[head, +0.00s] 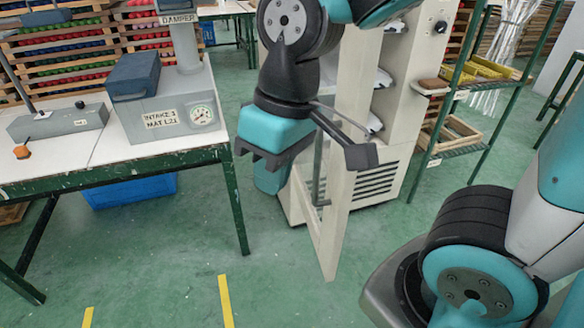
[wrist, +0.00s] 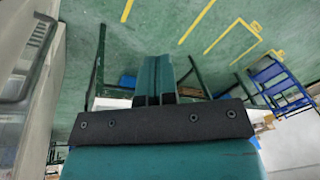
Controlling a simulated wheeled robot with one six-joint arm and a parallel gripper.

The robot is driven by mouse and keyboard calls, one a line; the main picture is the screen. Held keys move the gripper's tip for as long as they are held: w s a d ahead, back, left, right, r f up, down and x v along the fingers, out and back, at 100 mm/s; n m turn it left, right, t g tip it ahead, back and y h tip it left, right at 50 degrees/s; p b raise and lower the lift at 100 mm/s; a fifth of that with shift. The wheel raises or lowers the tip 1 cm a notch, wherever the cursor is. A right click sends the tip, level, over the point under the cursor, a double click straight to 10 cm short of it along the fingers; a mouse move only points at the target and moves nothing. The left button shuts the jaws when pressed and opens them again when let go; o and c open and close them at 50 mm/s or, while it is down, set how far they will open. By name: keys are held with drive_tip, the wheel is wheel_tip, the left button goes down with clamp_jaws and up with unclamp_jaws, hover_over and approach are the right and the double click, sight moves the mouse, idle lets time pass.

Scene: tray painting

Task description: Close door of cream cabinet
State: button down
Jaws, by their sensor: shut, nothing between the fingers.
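The cream cabinet (head: 408,90) stands behind my arm in the head view. Its door (head: 337,205) is swung open toward me, seen nearly edge-on, so the shelves inside show. A metal bar handle (head: 318,165) is on the door's left face, partly hidden by my arm. My gripper (head: 270,188) is shut and empty, pointing down just left of the door. In the wrist view, my closed teal fingers (wrist: 155,62) are at the middle, and the door (wrist: 45,110) with its grey handle (wrist: 30,65) fills the left edge. A gap shows between fingers and door.
A white-topped table (head: 70,155) with grey instruments stands to the left, a blue bin (head: 130,190) under it. A green-framed shelf rack (head: 465,100) stands right of the cabinet. The green floor (head: 270,285) in front is clear, with yellow lines (head: 226,300).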

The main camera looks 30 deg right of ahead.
drive_tip(key=w+d+f+m+g+h+b, duration=0.1)
drive_tip(key=w+d+f+m+h+b, duration=0.3)
drive_tip(key=w+m, duration=0.5)
drive_tip(key=w+d+f+m+g+h+b, duration=0.25)
drive_tip(key=w+f+m+h, duration=0.25)
drive_tip(key=w+m, duration=0.4)
drive_tip(key=s+d+f+b, duration=0.2)
drive_tip(key=s+d+f, duration=0.2)
drive_tip(key=d+f, duration=0.4)
drive_tip(key=shift+s+d+n+t+h+b, duration=0.3)
drive_tip(key=shift+s+t+b, duration=0.05)
drive_tip(key=shift+t, duration=0.1)
drive_tip(key=shift+f, duration=0.1)
